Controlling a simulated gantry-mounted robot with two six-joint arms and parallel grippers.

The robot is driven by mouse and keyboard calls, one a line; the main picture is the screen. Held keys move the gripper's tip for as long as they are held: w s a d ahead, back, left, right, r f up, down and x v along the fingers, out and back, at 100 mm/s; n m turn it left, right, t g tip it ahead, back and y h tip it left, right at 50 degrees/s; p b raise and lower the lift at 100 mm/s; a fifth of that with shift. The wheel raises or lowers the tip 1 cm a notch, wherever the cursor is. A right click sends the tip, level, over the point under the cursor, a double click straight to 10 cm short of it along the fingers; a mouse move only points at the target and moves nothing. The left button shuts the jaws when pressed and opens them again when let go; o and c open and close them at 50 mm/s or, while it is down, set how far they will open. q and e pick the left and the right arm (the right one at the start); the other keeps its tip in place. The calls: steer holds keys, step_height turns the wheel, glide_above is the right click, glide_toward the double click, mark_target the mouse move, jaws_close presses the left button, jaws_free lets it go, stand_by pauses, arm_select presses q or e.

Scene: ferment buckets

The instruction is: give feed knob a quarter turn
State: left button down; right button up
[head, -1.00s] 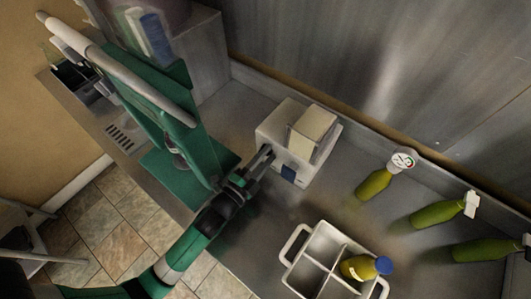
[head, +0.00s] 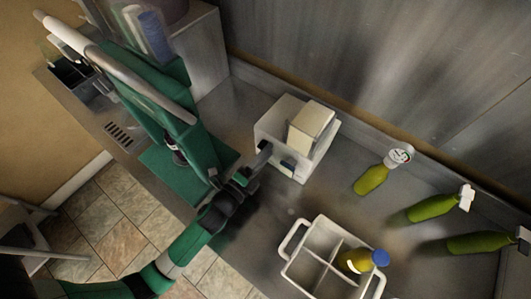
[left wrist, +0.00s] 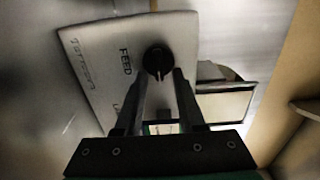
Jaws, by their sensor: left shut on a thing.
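The feed knob (left wrist: 157,61) is a round black knob on the pale machine panel, beside the printed word FEED in the left wrist view. My left gripper (left wrist: 160,76) is shut on it, with one finger on each side. A pale block (head: 311,127) sits on the machine's top. My right gripper is not in view.
A green press stand (head: 190,130) stands left of the machine. Green bottles (head: 371,180) lie to the right, one with a round gauge. A white divided carrier (head: 312,262) with a blue-capped bottle (head: 356,261) stands in front. Bare steel counter lies between machine and carrier.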

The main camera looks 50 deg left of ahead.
arm_select(q)
steer(key=shift+f, duration=0.1)
steer(key=c, duration=0.5)
jaws_free()
steer(key=shift+a, duration=0.1)
steer(key=shift+c, duration=0.2)
steer(key=s+d+b, duration=0.2)
steer(key=s+b, duration=0.2)
steer(key=s, duration=0.7)
steer(key=shift+s, duration=0.25)
